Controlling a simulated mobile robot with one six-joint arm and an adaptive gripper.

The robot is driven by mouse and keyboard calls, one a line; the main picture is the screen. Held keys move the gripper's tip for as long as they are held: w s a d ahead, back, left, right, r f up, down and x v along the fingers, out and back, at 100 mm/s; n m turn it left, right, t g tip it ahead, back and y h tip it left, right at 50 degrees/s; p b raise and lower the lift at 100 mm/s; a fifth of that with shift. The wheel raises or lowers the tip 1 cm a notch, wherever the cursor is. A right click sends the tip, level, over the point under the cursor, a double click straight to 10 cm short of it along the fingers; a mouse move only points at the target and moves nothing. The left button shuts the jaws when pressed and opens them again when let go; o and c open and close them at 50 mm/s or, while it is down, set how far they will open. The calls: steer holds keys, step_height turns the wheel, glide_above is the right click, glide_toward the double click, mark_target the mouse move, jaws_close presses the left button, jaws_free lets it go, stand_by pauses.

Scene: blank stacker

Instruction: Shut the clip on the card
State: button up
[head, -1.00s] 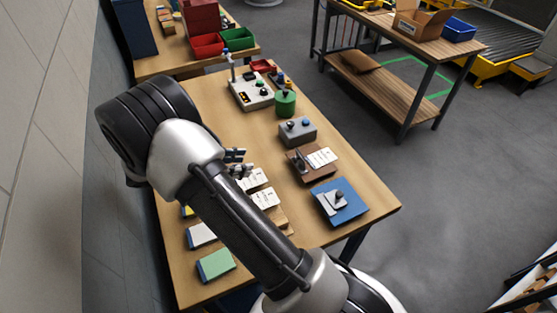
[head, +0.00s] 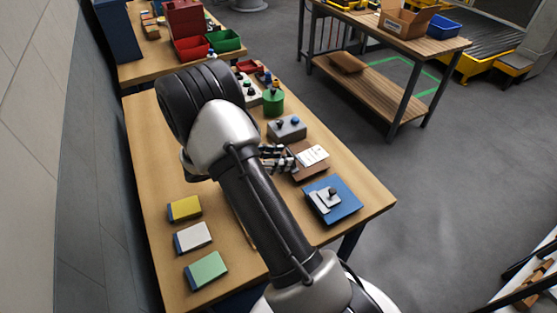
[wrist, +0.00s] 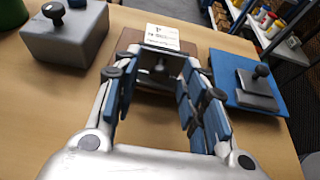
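The brown board (head: 310,172) bears a white card (head: 312,156) with dark print. It stands on the right half of the table, and the card (wrist: 162,37) also shows at the far side of the board in the wrist view. A dark clip (wrist: 160,68) sits on the board's near part, between my fingers in the picture; whether it is raised or down is hard to tell. My gripper (head: 275,157) is at the board's left edge in the head view. In the wrist view its fingers (wrist: 160,80) are spread apart with nothing gripped.
A grey box with knobs (head: 288,128) stands beyond the board. A blue board (head: 345,208) with a grey knobbed plate (head: 322,199) lies on the near side. Yellow (head: 184,208), white (head: 193,238) and green (head: 205,270) blocks lie at the left. The table's right edge is close.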

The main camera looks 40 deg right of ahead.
steer(key=shift+d, duration=0.1)
steer(key=shift+c, duration=0.4)
jaws_close()
